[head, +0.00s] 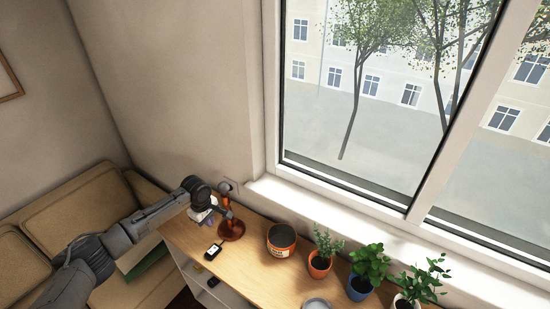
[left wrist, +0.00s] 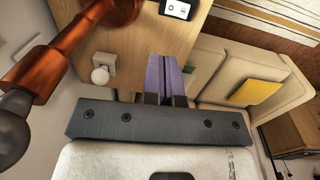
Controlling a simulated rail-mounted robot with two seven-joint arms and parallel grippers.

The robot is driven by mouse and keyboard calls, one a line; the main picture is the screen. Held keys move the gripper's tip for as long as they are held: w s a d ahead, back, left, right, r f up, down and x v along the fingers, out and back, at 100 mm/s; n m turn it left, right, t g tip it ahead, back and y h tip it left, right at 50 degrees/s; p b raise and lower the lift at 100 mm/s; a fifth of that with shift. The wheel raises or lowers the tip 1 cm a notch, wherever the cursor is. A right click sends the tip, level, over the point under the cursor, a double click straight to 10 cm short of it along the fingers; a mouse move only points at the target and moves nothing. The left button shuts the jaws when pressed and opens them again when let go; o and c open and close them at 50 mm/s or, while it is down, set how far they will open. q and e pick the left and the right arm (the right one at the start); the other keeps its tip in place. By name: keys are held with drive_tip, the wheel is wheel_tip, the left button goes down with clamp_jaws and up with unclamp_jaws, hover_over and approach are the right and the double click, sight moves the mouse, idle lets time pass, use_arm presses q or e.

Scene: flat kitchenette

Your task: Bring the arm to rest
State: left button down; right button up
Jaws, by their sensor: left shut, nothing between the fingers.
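My left arm comes in from the left in the head view and bends down at the wrist. My left gripper (head: 209,222) is over the left end of the wooden shelf top, close beside an orange lamp (head: 232,230); I cannot tell whether they touch. In the left wrist view the purple fingers of the left gripper (left wrist: 168,62) are together, with nothing between them. The lamp's copper-orange parts (left wrist: 48,70) fill the left of that view. My right gripper is in neither view.
A small black-and-white device (head: 213,252) lies on the shelf top (head: 253,267). An orange-and-dark pot (head: 281,240) and several potted plants (head: 367,267) stand to the right, below the window. A beige sofa (head: 84,215) is at left, with a yellow item (left wrist: 255,92) on the seating.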

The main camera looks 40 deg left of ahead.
use_arm(q)
drive_tip(key=w+d+r+m+t+y, duration=0.2)
drive_tip(key=d+r+m, duration=0.15)
drive_tip(key=m, duration=0.65)
drive_tip(key=w+d+r+m+t+y, duration=0.25)
drive_tip(key=r+m, duration=0.25)
drive_tip(key=m, duration=0.5)
drive_tip(key=s+d+r+m+t, duration=0.15)
drive_tip(key=d+m, duration=0.25)
drive_tip(key=d, duration=0.8)
drive_tip(key=s+d+f+t+h, duration=0.1)
drive_tip(key=s+d+f+h, duration=0.2)
drive_tip(key=s+d, duration=0.9)
drive_tip(key=s+d+f+n+g+h, duration=0.1)
drive_tip(key=s+d+f+g, duration=0.15)
drive_tip(key=s+f, duration=0.4)
drive_tip(key=s+d+f+n+g+h, duration=0.1)
drive_tip(key=s+d+f+g, duration=0.2)
drive_tip(key=s, duration=0.6)
wheel_tip(320, 180, up, 16)
drive_tip(key=t+p, duration=0.1)
drive_tip(key=p, duration=1.4)
drive_tip(key=shift+w+d+r+p, duration=0.15)
drive_tip(key=shift+w+d+p, duration=0.05)
drive_tip(key=shift+d+p, duration=0.2)
